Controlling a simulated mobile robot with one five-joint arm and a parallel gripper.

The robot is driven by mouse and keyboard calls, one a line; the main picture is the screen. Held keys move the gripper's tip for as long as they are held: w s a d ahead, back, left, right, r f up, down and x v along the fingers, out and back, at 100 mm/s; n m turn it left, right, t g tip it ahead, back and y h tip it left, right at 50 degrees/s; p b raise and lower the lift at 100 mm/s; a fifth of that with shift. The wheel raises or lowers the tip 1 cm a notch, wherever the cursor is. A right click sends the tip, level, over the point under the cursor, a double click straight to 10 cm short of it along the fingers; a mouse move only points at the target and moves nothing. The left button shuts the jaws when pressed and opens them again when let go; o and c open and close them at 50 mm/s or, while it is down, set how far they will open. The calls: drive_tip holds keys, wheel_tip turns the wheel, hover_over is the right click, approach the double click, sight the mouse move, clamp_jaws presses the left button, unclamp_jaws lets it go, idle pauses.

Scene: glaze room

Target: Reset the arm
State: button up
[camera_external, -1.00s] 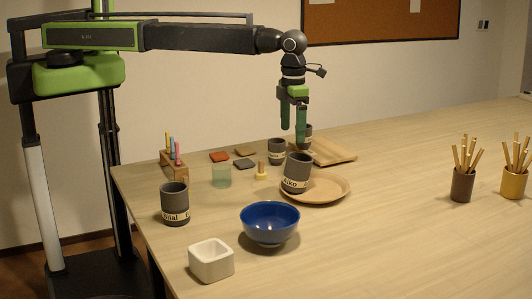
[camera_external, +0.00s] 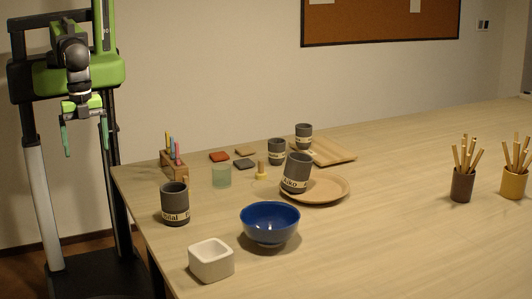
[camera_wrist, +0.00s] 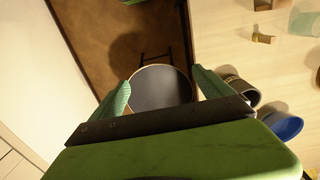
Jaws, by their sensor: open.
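My gripper (camera_external: 86,147) hangs off the table's left side, close to my column, fingers pointing down. It is open with nothing between its fingers. In the wrist view my gripper (camera_wrist: 160,82) shows both green fingers spread apart, above the floor beside the table edge. My arm is drawn back and its links are seen nearly end-on in the external view. The table (camera_external: 400,220) stands to the right of my gripper, clear of it.
Near the table's left edge stand a grey cup (camera_external: 174,204), a blue bowl (camera_external: 270,224), a white square pot (camera_external: 211,261) and a pen rack (camera_external: 174,166). Another grey cup (camera_external: 297,173) leans, tilted, on a round wooden plate (camera_external: 330,188). A third cup (camera_external: 304,134) is on a wooden tray (camera_external: 335,152).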

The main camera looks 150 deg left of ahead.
wheel_tip(320, 180, down, 15)
drive_tip(key=b, duration=1.4)
drive_tip(key=shift+r+b, duration=0.15)
drive_tip(key=shift+b, duration=0.2)
